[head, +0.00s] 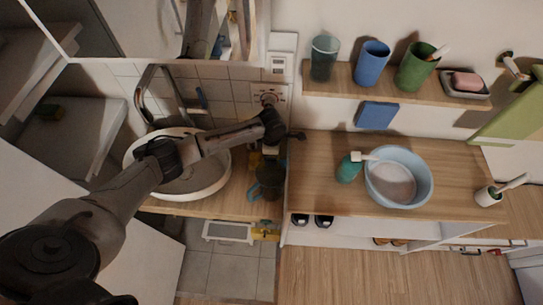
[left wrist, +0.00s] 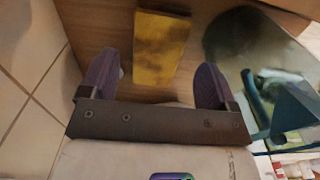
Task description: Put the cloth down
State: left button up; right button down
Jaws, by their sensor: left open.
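A folded yellow cloth (left wrist: 160,48) lies on a wooden surface in the left wrist view. My left gripper (left wrist: 156,62) is open there, with one dark finger on each side of the cloth's near end. The cloth is not held by the fingers; whether they touch it I cannot tell. In the head view my left gripper (head: 273,150) is over the wooden counter, between the round white basin (head: 222,183) and the shelf unit; its fingers are too small and dark to make out. A yellow patch shows beneath it, too small to identify surely. My right gripper is in neither view.
A dark teal jug (head: 267,184) stands close to my left gripper, and its handle (left wrist: 293,106) shows at the right in the wrist view. A tiled wall (left wrist: 30,60) is at the left there. A blue bowl (head: 398,202) and a green pump bottle (head: 348,168) stand further right.

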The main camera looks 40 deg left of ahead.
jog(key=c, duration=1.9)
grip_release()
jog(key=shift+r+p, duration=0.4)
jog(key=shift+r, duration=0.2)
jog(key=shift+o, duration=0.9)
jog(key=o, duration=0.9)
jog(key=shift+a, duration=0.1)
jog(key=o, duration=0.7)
pick_arm(q)
notch_tip(320, 180, up, 6)
jog(key=shift+f, duration=0.2)
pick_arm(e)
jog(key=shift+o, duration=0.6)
